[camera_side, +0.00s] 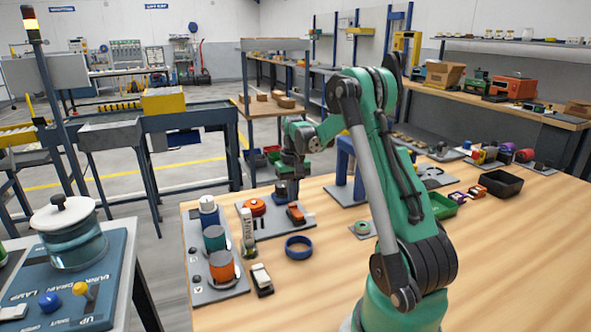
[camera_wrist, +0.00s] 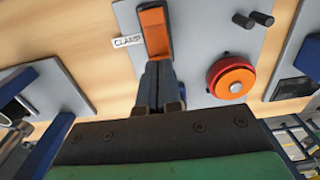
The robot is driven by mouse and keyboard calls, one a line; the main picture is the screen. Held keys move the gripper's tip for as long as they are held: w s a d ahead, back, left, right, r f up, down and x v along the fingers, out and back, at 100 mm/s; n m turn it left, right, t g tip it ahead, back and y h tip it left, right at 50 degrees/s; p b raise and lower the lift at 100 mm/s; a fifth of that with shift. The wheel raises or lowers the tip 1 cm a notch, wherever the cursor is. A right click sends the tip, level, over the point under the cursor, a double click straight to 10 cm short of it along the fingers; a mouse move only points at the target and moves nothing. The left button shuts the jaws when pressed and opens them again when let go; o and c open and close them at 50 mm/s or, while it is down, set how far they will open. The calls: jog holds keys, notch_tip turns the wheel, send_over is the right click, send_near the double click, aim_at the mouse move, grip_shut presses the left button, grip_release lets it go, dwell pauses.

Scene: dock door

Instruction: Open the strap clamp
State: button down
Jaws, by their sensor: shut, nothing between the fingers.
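The strap clamp (camera_wrist: 155,30) is an orange lever in a dark frame on a grey plate (camera_wrist: 200,35), beside a label reading CLAMP (camera_wrist: 127,41). In the side view the clamp (camera_side: 296,214) sits at the right part of its plate, lever lying low. My gripper (camera_wrist: 160,68) is shut and empty, its fingertips overlapping the near end of the orange lever in the wrist view. I cannot tell whether they touch it. In the side view my gripper (camera_side: 287,190) is above the plate, just behind the clamp.
A red and orange knob (camera_wrist: 231,78) and two black pegs (camera_wrist: 253,20) share the plate. The tabletop right of the ring (camera_side: 335,270) is clear.

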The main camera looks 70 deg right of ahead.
aim_at(291, 206)
jog(key=shift+f, duration=0.8)
dwell(0.4)
jog(key=shift+r, duration=3.5)
jog(key=shift+w+a+r, duration=0.15)
jog(key=shift+a, duration=0.1)
jog(key=w+a+r+n+t, duration=0.1)
jog(key=a, duration=0.4)
jog(key=w+a+r+n+t+h, duration=0.1)
jog(key=a+r+n, duration=0.1)
jog(key=a, duration=0.3)
jog(key=w+a+r+n+t, duration=0.1)
jog(key=a, duration=0.4)
jog(key=shift+r, duration=0.2)
jog(key=s+a+n+t, duration=0.2)
jog(key=a, duration=0.4)
jog(key=s+a+f+n+t+y, duration=0.1)
jog(key=a+n+t, duration=0.1)
jog(key=a, duration=0.5)
jog(key=shift+s+a+f+n, duration=0.25)
jog(key=shift+s+n, duration=0.15)
jog(key=shift+n, duration=0.1)
